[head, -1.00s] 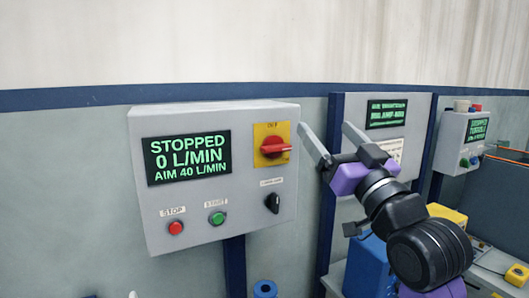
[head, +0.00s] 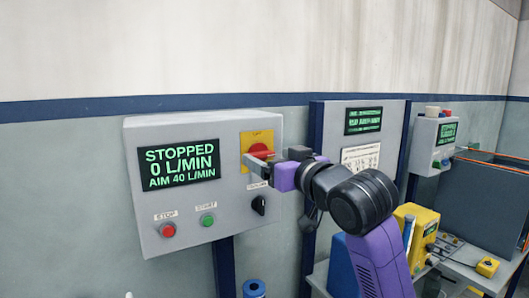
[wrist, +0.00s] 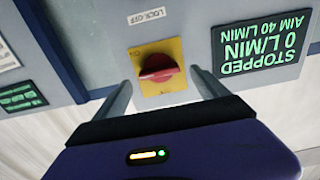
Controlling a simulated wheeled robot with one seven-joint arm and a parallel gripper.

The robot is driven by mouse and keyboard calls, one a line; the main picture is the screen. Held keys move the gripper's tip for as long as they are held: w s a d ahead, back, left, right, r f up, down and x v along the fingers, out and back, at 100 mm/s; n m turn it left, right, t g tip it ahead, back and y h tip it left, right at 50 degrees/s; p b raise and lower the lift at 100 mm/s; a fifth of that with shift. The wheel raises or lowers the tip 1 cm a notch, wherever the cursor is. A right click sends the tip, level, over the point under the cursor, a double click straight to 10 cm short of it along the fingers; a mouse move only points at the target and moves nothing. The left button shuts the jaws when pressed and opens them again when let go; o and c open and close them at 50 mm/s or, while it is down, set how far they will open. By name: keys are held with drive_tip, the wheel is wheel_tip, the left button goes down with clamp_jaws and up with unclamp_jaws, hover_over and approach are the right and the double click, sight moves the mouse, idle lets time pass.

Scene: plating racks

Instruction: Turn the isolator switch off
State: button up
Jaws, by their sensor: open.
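The isolator switch is a red rotary handle (head: 261,149) on a yellow plate (head: 247,137), at the upper right of a grey control box (head: 190,212). In the wrist view, seen upside down, the red handle (wrist: 159,69) lies roughly level across the plate (wrist: 160,50). My gripper (head: 254,166) is open in front of the switch. In the wrist view its fingers (wrist: 161,84) stand either side of the handle with gaps; contact is not visible. In the head view my gripper hides the handle's lower part. The small plate lettering is unreadable.
The box display (head: 180,164) reads STOPPED, 0 L/MIN, AIM 40 L/MIN. A red stop button (head: 168,230), a green start button (head: 207,219) and a black selector (head: 259,205) sit below. A second panel (head: 363,121) stands behind my arm. Yellow equipment (head: 418,236) is at right.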

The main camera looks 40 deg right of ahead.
sight(264, 154)
drive_tip(key=shift+p+x, duration=0.3)
drive_tip(key=shift+x, duration=1.2)
drive_tip(key=shift+c, duration=0.4)
drive_tip(key=c, duration=1.3)
